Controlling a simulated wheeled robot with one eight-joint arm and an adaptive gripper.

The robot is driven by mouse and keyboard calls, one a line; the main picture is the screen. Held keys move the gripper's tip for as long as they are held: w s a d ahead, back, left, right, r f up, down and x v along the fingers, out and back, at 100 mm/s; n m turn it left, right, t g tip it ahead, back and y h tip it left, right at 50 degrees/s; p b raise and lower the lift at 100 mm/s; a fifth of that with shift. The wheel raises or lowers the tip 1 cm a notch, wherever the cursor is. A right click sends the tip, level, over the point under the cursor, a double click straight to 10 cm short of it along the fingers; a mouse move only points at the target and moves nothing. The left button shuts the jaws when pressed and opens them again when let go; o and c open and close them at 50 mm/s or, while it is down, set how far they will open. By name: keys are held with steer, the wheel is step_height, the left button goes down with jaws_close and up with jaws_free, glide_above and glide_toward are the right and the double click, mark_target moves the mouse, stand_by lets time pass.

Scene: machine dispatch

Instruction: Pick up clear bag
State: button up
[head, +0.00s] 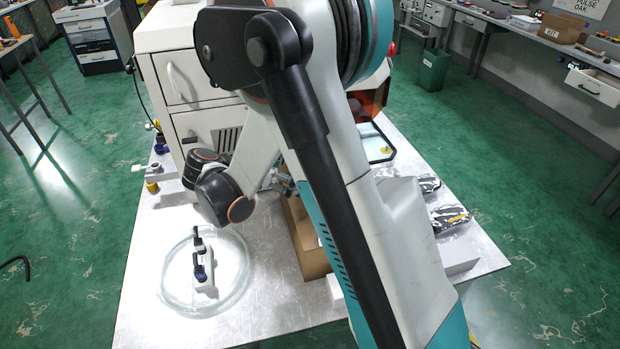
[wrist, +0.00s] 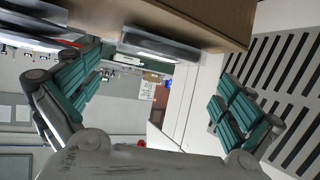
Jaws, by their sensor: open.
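My gripper (wrist: 160,85) is open in the wrist view, its two teal-padded fingers wide apart with nothing between them. In the head view my arm hides most of it, close to the cabinet. I cannot make out a clear bag with certainty. A greyish, shiny flat item (wrist: 160,45) lies against the edge of a cardboard box (wrist: 215,18) in the wrist view, beyond the fingertips; I cannot tell if it is the bag. The cardboard box (head: 306,245) also shows in the head view, partly behind my arm, its inside mostly hidden.
A round clear dish (head: 170,290) holds a small white, black and blue part on the metal table (head: 260,315). A white cabinet (head: 160,40) stands behind. Black-and-white patterned items (head: 448,217) lie right of my arm. A vented panel (wrist: 280,70) is close to the right finger.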

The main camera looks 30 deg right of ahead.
steer(key=shift+b+x, duration=1.15)
steer(key=shift+x, duration=1.65)
steer(key=shift+s+a+f, duration=0.1)
steer(key=shift+a, duration=0.05)
steer(key=shift+c, duration=0.2)
steer(key=c, duration=0.8)
